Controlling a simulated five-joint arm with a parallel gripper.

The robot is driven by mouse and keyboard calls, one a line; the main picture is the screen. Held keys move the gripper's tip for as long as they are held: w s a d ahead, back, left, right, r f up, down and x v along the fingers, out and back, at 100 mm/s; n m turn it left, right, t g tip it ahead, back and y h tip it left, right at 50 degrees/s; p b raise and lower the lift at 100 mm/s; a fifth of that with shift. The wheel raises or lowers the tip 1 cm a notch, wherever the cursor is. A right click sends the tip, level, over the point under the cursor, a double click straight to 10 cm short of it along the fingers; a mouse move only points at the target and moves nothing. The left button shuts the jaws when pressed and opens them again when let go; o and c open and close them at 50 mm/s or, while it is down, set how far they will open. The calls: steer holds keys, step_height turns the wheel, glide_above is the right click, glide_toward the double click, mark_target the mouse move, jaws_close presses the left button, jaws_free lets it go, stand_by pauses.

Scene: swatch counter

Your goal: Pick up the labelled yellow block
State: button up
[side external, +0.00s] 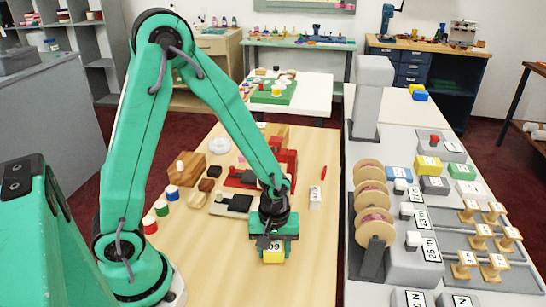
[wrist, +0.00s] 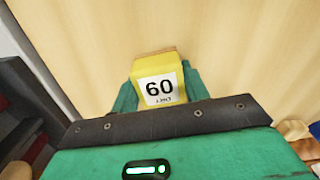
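A yellow block (side external: 273,255) with a white label reading 60 is at my gripper (side external: 272,243), over the front part of the wooden table. In the wrist view the same yellow block (wrist: 158,85) sits between the two green fingers of my gripper (wrist: 160,86). The fingers lie close against its left and right sides, and no clear gap shows. The label faces the wrist camera. I cannot tell whether the block touches the table.
A grey counter (side external: 400,285) with spools, pegs and labelled blocks runs along the right, including another labelled yellow block (side external: 428,165). Wooden blocks (side external: 187,168) and small coloured cylinders (side external: 150,225) stand left of my gripper. The table's front is clear.

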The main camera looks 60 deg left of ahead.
mark_target(274, 246)
steer(key=shift+r, duration=0.15)
steer(key=shift+r, duration=0.65)
step_height(274, 246, up, 2)
steer(key=shift+r, duration=0.25)
steer(key=s+d+r, duration=0.7)
steer(key=d, duration=0.2)
steer(key=shift+s, duration=0.25)
stand_by(0.3)
